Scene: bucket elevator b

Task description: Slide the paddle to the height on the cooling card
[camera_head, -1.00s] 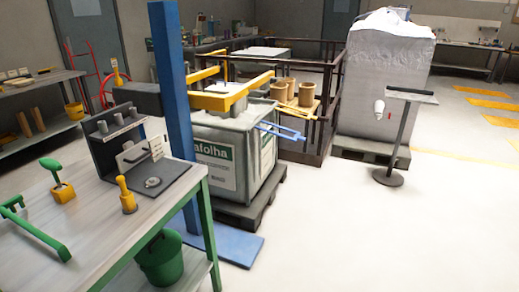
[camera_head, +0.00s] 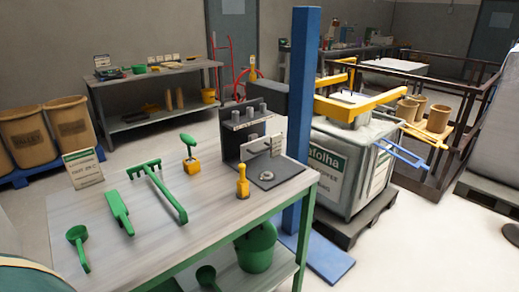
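A card with a green header (camera_head: 83,168) stands at the left back of the workbench; its small text is not clearly legible. A second small white card (camera_head: 276,143) stands at a dark stand (camera_head: 244,135) with grey cylinders and a round dial on its base. I cannot tell which one is the cooling card. A flat green tool with a handle (camera_head: 118,212), paddle-like, lies on the bench between a green scoop (camera_head: 78,246) and a green rake (camera_head: 160,192). I cannot tell whether it is the task's paddle. Neither gripper is in view.
The grey workbench (camera_head: 215,205) has green legs and a green bucket (camera_head: 256,248) below. Behind are a blue column (camera_head: 304,90), yellow forks (camera_head: 365,103) over a grey container (camera_head: 345,170), and dark railings. Brown bins (camera_head: 30,135) stand left. The floor at lower right is mostly clear.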

